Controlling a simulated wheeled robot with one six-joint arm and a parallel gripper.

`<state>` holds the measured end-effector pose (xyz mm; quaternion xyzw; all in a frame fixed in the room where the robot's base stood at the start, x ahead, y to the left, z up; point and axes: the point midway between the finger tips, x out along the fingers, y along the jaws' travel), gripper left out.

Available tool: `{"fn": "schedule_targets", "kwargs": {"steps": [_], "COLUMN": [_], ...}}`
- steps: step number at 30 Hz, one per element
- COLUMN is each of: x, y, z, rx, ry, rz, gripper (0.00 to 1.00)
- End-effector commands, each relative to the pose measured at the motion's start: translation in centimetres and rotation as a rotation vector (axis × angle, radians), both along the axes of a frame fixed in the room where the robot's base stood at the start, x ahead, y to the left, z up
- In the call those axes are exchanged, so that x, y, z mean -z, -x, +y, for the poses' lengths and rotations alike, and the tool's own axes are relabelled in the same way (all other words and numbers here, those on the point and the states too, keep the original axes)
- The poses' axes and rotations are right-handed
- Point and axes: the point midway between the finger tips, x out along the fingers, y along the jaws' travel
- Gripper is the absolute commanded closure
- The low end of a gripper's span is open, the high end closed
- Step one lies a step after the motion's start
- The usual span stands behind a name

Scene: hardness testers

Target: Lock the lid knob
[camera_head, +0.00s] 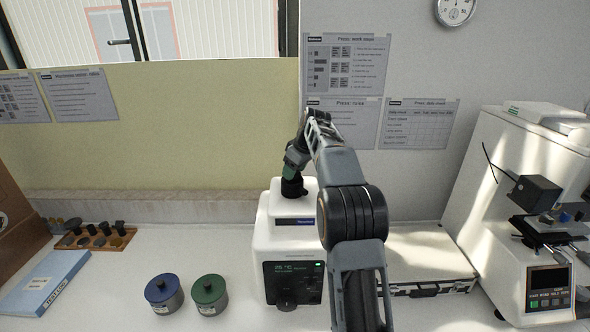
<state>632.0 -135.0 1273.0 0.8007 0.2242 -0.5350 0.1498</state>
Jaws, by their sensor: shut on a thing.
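The white press (270,230) stands in the middle of the bench, with a dark display panel (292,270) on its front. Its lid (283,206) is the white top part and looks closed. My arm reaches over the press from the right, and my gripper (292,187) points down at the top of the lid. It is shut on the lid knob, which is mostly hidden by the dark gripper. The knob's turn angle and lock state cannot be told from this view.
A blue-lidded pot (162,288) and a green-lidded pot (208,290) stand left of the press. A wooden rack (95,238) and a blue box (45,283) lie farther left. A flat case (425,255) and a hardness tester (535,200) stand to the right.

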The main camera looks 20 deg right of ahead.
Motion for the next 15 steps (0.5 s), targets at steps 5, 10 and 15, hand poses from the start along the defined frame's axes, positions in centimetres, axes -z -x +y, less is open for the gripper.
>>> {"fn": "schedule_targets", "kwargs": {"steps": [5,10,15], "x": [0.00,-0.05,-0.03], "y": [0.02,0.02,0.06], "z": [-0.16,0.01,0.13], "rx": [0.001,0.025,0.106], "ry": [0.000,0.001,0.001], "rz": [0.000,-0.002,-0.002], "gripper": [0.69,0.69,0.69]}}
